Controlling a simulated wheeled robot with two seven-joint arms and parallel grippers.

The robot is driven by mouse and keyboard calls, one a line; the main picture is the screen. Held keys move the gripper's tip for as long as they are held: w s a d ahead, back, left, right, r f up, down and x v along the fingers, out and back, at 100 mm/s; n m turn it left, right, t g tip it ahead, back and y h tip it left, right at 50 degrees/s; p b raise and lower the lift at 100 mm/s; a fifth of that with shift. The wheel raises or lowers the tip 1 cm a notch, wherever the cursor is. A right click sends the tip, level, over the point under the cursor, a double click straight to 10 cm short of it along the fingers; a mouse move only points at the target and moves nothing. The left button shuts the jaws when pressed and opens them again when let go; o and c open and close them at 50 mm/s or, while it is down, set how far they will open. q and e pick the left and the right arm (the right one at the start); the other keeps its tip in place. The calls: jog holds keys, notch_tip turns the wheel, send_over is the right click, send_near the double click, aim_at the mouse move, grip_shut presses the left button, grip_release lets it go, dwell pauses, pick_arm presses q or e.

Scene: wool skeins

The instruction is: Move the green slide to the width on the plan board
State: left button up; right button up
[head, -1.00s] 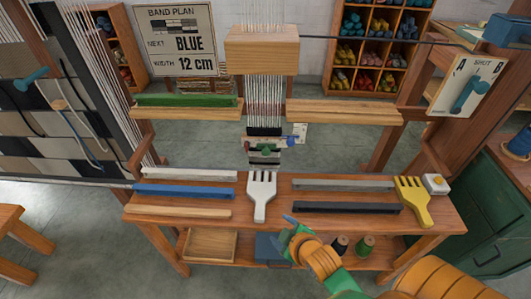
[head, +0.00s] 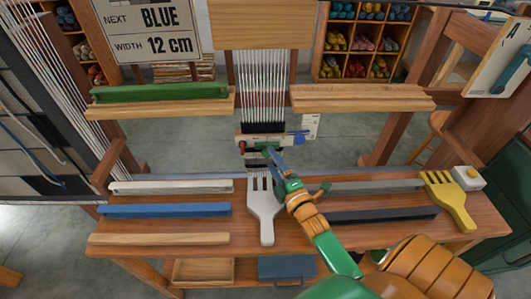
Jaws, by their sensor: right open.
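The plan board (head: 148,30) hangs at the upper left and reads NEXT BLUE, WIDTH 12 cm. A small pale gauge bar (head: 254,141) crosses below the white warp threads (head: 262,85). The green slide (head: 266,147) sits on the bar's front, between a red knob (head: 241,147) and a blue piece (head: 299,138). My right gripper (head: 272,156) is open, with its tips right at the green slide and partly over it. Contact cannot be told. My left gripper is out of view.
A white fork-like comb (head: 263,212) lies close beside my right arm, and a yellow one (head: 450,200) lies at right. Sticks lie on the bench, including a blue one (head: 165,210). A green stick (head: 160,92) rests on the left shelf.

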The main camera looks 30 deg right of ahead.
aim_at(268, 155)
jog(key=w, duration=0.4)
jog(key=shift+w+d+f, duration=0.15)
jog(key=shift+w+d, duration=0.1)
jog(key=shift+d, duration=0.1)
jog(key=shift+s, duration=0.1)
jog(key=shift+c, duration=0.3)
grip_shut()
dwell(0.6)
